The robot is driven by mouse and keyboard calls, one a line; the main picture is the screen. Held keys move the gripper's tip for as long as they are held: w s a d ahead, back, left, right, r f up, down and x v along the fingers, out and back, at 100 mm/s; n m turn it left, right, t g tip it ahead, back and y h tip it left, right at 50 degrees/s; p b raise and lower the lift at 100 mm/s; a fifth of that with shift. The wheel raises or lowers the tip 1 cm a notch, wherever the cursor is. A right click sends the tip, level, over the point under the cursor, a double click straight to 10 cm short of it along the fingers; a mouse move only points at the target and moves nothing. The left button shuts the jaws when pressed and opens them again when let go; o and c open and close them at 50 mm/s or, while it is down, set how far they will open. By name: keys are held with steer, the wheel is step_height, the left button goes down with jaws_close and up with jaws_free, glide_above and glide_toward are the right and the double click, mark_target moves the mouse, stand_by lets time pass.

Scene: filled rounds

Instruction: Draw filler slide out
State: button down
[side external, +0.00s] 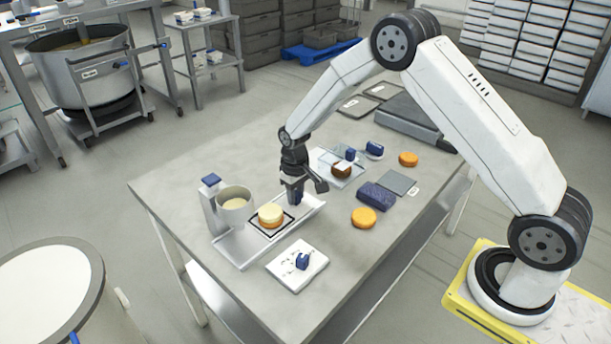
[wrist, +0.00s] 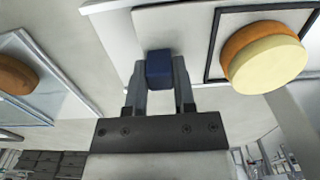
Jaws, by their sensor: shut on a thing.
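The filler slide (side external: 237,251) is a long, pale metal tray on the table in the side view. A blue handle block (side external: 297,199) stands at its far right end. My gripper (side external: 296,190) points down over that end and is shut on the blue handle. In the wrist view, the two fingers flank the blue handle (wrist: 159,70). An orange round (side external: 270,221) with a cream top sits inside a black square outline on the slide; it also shows in the wrist view (wrist: 262,62). The filler pot (side external: 233,205), holding cream, stands behind the slide beside a blue-capped post (side external: 211,190).
Orange rounds (side external: 363,218) (side external: 408,159), a dark blue block (side external: 376,196) and a clear tray with a brown round (side external: 341,170) are to the right. The table's front left is clear.

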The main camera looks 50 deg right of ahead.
steer(key=shift+d, duration=1.2)
steer(key=shift+c, duration=2.2)
jaws_free()
steer(key=shift+r, duration=0.1)
steer(key=shift+r, duration=0.45)
step_height(320, 180, up, 7)
steer(key=shift+f, duration=0.15)
